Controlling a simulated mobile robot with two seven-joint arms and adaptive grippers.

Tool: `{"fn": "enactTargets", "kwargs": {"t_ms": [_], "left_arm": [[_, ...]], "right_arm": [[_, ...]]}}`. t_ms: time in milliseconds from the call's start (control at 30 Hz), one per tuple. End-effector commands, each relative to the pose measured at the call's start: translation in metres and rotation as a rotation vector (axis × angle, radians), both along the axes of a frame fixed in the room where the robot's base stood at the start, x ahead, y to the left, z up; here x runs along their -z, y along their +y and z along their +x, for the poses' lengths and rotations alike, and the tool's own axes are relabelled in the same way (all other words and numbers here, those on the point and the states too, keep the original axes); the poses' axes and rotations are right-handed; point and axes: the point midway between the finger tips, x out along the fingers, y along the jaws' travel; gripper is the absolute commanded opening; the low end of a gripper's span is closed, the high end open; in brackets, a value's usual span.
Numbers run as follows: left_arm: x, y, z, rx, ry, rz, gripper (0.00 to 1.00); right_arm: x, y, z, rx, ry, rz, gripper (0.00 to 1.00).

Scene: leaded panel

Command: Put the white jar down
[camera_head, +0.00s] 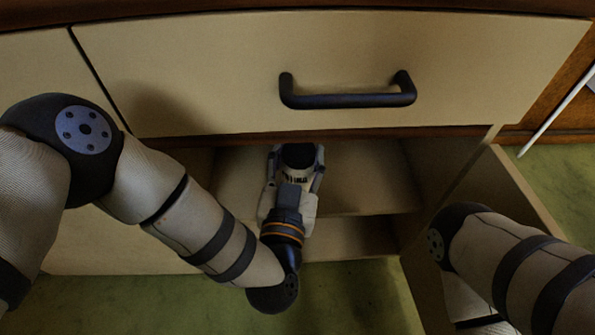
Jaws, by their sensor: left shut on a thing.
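The white jar (297,174) has a dark round top and dark lettering on its side. It is inside the open compartment of the cabinet, at the upper shelf (365,185). My left gripper (295,168) reaches in from the front, with a finger on each side of the jar, and is shut on it. The jar looks upright. I cannot tell whether its base touches the shelf, because the gripper hides its lower part. My right arm comes in at the right edge, and its gripper is out of view.
A closed cream drawer (205,75) with a dark bar handle (348,98) spans above the compartment. An open door (515,195) stands at the right, beside my right arm. The shelf right of the jar is clear. Green floor (355,300) lies in front.

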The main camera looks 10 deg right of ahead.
Motion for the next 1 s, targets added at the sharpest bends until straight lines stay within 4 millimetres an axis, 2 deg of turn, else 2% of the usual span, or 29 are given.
{"fn": "enactTargets", "kwargs": {"t_ms": [33, 233, 400, 767, 800, 867, 1000], "left_arm": [[0.014, 0.0, 0.007, -0.002, 0.0, -0.002, 0.01], [0.028, -0.003, 0.022, 0.0, -0.002, -0.003, 0.01], [0.06, -0.003, 0.025, 0.0, 0.0, -0.001, 0.01], [0.062, -0.003, 0.025, 0.0, -0.005, -0.001, 0.01], [0.061, -0.003, 0.024, 0.0, -0.003, 0.0, 0.56], [0.061, -0.003, 0.024, 0.0, -0.003, 0.0, 0.67], [0.061, -0.002, 0.024, 0.0, -0.003, -0.001, 0.67]], "right_arm": [[0.008, 0.0, -0.003, -0.001, 0.017, 0.0, 0.4], [0.014, -0.001, -0.007, -0.005, 0.038, 0.001, 0.4], [0.025, -0.002, -0.013, -0.007, 0.069, 0.003, 0.4], [0.023, -0.002, -0.014, -0.008, 0.07, 0.002, 0.4], [0.023, -0.002, -0.014, -0.008, 0.069, 0.002, 0.4], [0.023, -0.002, -0.014, -0.008, 0.069, 0.002, 0.4], [0.023, -0.002, -0.013, -0.008, 0.069, 0.002, 0.4]]}}
